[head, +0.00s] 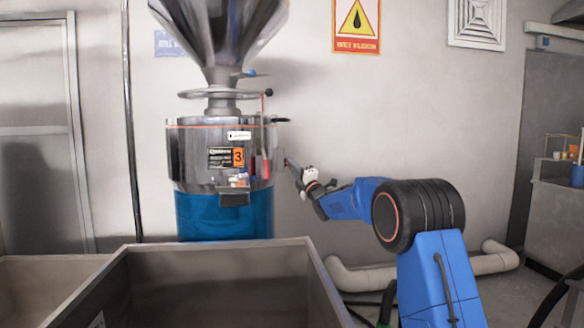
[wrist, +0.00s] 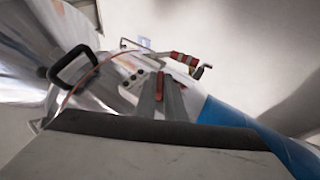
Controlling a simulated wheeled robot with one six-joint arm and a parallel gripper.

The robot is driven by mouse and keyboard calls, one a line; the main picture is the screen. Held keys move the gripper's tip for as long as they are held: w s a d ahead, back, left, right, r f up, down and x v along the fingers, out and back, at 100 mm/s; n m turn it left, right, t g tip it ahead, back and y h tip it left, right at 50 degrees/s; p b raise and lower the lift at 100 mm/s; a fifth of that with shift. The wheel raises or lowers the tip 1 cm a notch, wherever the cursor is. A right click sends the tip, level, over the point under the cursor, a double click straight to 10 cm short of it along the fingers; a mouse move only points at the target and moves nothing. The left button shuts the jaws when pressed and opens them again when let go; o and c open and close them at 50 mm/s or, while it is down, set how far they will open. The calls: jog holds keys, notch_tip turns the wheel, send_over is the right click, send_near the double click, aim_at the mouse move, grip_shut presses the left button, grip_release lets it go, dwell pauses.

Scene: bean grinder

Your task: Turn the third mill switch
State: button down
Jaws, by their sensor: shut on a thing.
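The mill (head: 222,150) has a steel body with an orange label "3" (head: 238,157) and a blue lower part. My gripper (head: 287,163) reaches in from the right to the mill's right side in the head view. In the wrist view, the gripper's two grey fingers (wrist: 163,92) are close together over a light switch plate with dark round buttons (wrist: 138,76). They are shut on a small red switch (wrist: 160,82), mostly hidden between them. The switch's angle cannot be told.
A red-handled lever (wrist: 184,59) sits just beyond my fingertips in the wrist view. A black handle (wrist: 73,66) is on the left of the mill. A large open metal bin (head: 210,255) stands in front. A pipe (head: 430,268) runs along the wall at the right.

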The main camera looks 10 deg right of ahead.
jog(key=shift+s+r+m+g+h, duration=0.1)
jog(key=shift+r+m+g+h, duration=0.1)
jog(key=shift+m+g+h, duration=0.55)
jog(key=shift+r+m+g+h, duration=0.15)
jog(key=shift+m+g+h, duration=0.35)
jog(key=shift+g, duration=0.35)
jog(key=shift+m+g+h, duration=0.35)
jog(key=shift+g, duration=0.35)
jog(key=c, duration=1.8)
grip_release()
jog(key=shift+c, duration=0.2)
jog(key=shift+r, duration=0.1)
jog(key=v, duration=1.7)
jog(key=shift+s, duration=0.25)
